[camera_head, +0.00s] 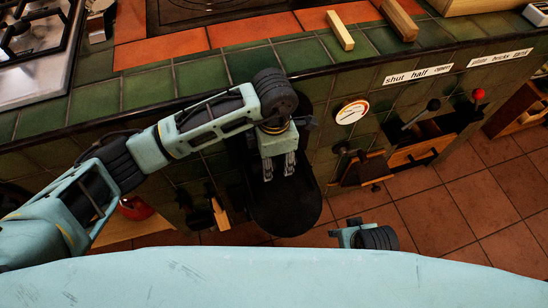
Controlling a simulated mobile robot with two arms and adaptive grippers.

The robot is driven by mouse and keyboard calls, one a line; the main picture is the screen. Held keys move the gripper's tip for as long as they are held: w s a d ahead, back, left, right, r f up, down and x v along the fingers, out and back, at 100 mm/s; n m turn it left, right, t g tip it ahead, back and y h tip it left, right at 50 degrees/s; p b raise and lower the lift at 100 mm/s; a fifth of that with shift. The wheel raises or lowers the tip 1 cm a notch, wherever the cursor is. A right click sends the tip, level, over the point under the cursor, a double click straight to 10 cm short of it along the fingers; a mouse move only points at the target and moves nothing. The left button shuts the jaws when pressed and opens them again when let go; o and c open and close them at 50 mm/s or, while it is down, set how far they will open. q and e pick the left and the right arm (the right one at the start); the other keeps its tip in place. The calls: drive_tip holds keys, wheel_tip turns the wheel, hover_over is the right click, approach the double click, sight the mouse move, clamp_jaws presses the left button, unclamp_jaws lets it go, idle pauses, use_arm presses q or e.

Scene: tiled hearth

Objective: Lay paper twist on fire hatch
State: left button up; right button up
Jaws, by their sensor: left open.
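My left gripper (279,176) points down in front of the green tiled hearth, its two fingers apart and nothing seen between them. I cannot make out a paper twist for certain. A pale, straight stick (341,31) lies on the tiled ledge, and a browner one (399,20) lies to its right; they look like wood. A teal and dark piece of my right arm shows at the bottom, with no fingers visible.
A round dial (351,111) sits on the hearth front, right of the arm. Farther right are a black-knobbed lever (433,104), a red-knobbed lever (478,95) and a wooden flap (412,155). A gas hob (30,50) stands at upper left. Bare floor tiles (440,210) lie at right.

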sight(274, 161)
use_arm(q)
wheel_tip(274, 161, up, 8)
drive_tip(key=shift+f+p, duration=0.15)
drive_tip(key=shift+p, duration=0.3)
use_arm(e)
drive_tip(key=f, duration=0.2)
drive_tip(key=s+f, duration=0.1)
drive_tip(key=f, duration=0.1)
drive_tip(key=shift+s, duration=0.1)
use_arm(q)
drive_tip(key=shift+s, duration=0.1)
use_arm(e)
drive_tip(key=shift+s, duration=0.1)
